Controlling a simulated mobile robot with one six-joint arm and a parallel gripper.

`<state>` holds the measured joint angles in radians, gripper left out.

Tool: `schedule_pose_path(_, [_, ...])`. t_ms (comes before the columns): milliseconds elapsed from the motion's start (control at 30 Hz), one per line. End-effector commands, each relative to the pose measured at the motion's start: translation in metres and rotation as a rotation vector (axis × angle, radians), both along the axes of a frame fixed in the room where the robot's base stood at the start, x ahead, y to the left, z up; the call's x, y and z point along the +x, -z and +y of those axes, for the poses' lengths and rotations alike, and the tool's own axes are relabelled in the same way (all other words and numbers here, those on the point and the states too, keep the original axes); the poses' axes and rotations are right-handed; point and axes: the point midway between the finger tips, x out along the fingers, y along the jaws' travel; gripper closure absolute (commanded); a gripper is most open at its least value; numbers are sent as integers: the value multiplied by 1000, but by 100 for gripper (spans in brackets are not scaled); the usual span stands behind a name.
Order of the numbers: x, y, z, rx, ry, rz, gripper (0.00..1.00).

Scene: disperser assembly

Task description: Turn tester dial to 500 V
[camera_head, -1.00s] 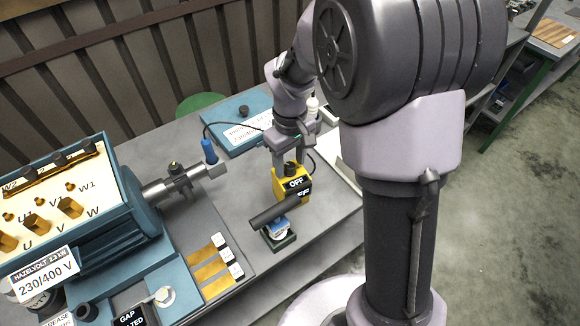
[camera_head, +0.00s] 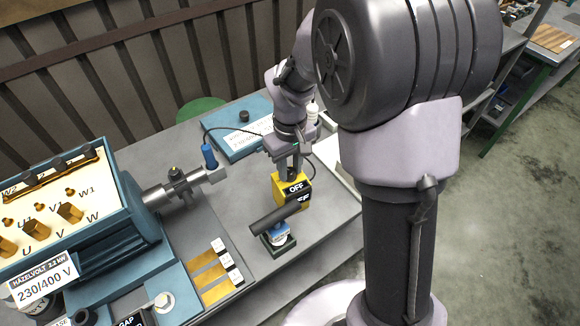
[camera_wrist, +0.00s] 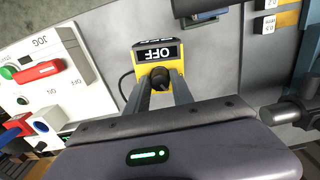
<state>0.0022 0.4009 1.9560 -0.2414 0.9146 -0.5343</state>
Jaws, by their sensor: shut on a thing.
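The yellow tester (camera_head: 277,187) stands on the grey bench in the head view, with a dark label reading "OFF". It also shows in the wrist view (camera_wrist: 141,64), where the "OFF" label (camera_wrist: 157,54) is upside down. My gripper (camera_head: 292,173) reaches down onto its top. In the wrist view my gripper (camera_wrist: 160,82) is shut on the tester's dark dial (camera_wrist: 160,76), with one finger on each side. The fingers partly hide the dial, and I cannot read its pointer.
A black cylinder (camera_head: 274,218) on a small stand is close in front of the tester. The blue motor (camera_head: 125,235) fills the left of the bench. A blue box (camera_head: 235,138) lies behind. In the wrist view a JOG panel (camera_wrist: 42,65) is at left.

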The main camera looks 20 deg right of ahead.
Motion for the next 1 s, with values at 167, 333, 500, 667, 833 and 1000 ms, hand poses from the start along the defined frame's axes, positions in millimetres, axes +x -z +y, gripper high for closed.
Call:
schedule_pose_path(167, [0,0,0,0,126,0,100])
schedule_pose_path(333, [0,0,0,0,257,0,100])
schedule_pose_path(500, [0,0,0,0,371,0,100])
schedule_pose_path(667, [0,0,0,0,454,0,100])
schedule_pose_path(833, [0,0,0,0,509,0,100])
schedule_pose_path(1000, [0,0,0,0,534,0,100])
